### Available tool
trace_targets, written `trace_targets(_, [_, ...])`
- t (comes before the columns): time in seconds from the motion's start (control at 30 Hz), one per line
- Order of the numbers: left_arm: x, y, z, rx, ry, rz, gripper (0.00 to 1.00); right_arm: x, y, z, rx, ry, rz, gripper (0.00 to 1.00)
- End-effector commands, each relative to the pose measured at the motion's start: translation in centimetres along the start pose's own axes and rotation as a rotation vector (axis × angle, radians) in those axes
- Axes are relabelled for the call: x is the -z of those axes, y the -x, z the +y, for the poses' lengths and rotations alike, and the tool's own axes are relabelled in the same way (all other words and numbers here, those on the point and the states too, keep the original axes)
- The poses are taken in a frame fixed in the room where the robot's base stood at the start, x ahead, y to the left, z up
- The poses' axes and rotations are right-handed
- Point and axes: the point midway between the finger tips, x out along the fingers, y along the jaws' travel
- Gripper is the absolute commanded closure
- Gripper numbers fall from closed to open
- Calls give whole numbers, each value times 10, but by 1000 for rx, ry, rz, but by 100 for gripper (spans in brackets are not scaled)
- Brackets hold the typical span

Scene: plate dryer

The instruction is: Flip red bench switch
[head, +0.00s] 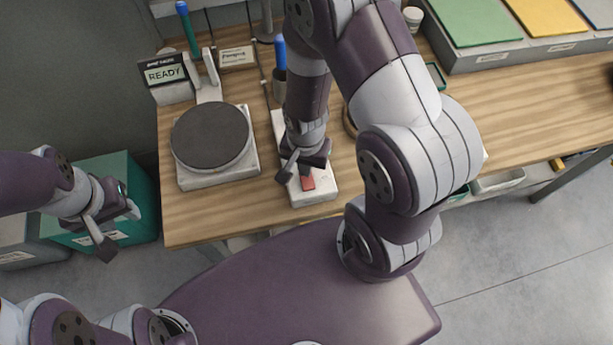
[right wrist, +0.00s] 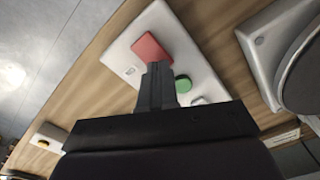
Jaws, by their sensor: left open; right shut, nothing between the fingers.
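The red bench switch (head: 307,183) is a red rocker on a white box (head: 322,193) near the front edge of the wooden bench. In the right wrist view the red switch (right wrist: 151,48) lies just past my fingertips, on the white panel (right wrist: 180,40) beside a green round button (right wrist: 183,84). My right gripper (head: 303,170) is shut and empty, right at the switch; its fingertips (right wrist: 157,70) overlap the near end of the red rocker in view. I cannot tell whether they touch it. My left gripper (head: 122,228) is open and empty, off the bench's left side.
A plate device (head: 210,135) with a dark round top stands left of the switch box. A sign reading READY (head: 165,75) stands behind it. Green and yellow panels (head: 548,15) lie at the back right. A teal bin (head: 140,205) stands on the floor at left.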

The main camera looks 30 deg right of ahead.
Motion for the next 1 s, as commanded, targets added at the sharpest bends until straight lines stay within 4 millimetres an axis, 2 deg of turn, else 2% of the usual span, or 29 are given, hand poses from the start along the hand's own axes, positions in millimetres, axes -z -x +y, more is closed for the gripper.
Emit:
trace_targets(0.7, [-1, -8, 0, 0, 0, 0, 60, 0, -11, 0, -1, 0, -1, 100])
trace_targets(0.87, [0, 0, 0, 0, 0, 0, 60, 0, -3, 0, -1, 0, -1, 100])
trace_targets(1.0, [2, 17, 0, 0, 0, 0, 60, 0, 14, 0, 0, 0, 0, 100])
